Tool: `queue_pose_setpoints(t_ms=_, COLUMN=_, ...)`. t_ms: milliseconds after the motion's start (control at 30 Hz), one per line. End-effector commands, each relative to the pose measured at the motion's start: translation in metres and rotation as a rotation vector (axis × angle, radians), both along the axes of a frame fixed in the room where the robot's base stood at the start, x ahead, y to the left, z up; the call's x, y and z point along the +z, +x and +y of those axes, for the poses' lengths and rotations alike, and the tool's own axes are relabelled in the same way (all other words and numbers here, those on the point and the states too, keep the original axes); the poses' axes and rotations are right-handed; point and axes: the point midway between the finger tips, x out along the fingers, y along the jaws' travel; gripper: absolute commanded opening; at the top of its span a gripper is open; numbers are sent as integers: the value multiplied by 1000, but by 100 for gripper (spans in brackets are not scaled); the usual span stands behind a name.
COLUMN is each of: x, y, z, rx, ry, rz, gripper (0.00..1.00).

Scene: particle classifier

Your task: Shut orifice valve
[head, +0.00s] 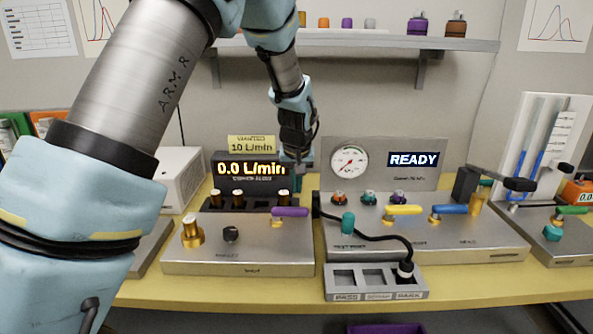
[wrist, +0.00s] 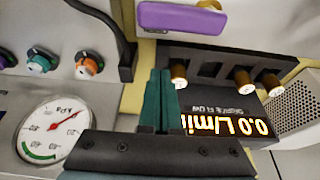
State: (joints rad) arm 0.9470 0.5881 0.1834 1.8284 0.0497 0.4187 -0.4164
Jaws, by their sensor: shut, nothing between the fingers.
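A purple lever handle (head: 289,212) lies roughly level on a brass valve body at the right of the left steel panel (head: 238,255). It also shows at the top of the wrist view (wrist: 182,18). I cannot read a label naming it the orifice valve. The flow display (head: 250,169) behind it reads 0.0 L/min, and its caption appears to say orifice flow in the wrist view (wrist: 228,122). My gripper (head: 299,166) is shut and empty, behind and above the purple handle and apart from it. Its teal fingers (wrist: 158,100) are together in the wrist view.
Several brass-capped pieces (head: 238,199) stand between display and panel. The right panel (head: 430,248) carries yellow (head: 404,210) and blue (head: 450,209) levers, with a black cable (head: 375,232) looping down to a tray (head: 376,296). A pressure gauge (head: 349,161) stands close to my gripper.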

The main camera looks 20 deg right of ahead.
Motion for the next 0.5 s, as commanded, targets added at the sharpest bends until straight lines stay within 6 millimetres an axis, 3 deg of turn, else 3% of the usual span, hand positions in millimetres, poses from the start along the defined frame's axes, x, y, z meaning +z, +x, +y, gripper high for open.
queue_pose_setpoints(t_ms=133, x=-27, y=8, z=-3, rx=1, ry=3, rz=3, gripper=0)
queue_pose_setpoints(t_ms=300, x=-24, y=-15, z=7, rx=-2, ry=1, rz=1, gripper=0)
queue_pose_setpoints(t_ms=500, x=-26, y=-27, z=13, rx=-1, ry=1, rz=1, gripper=0)
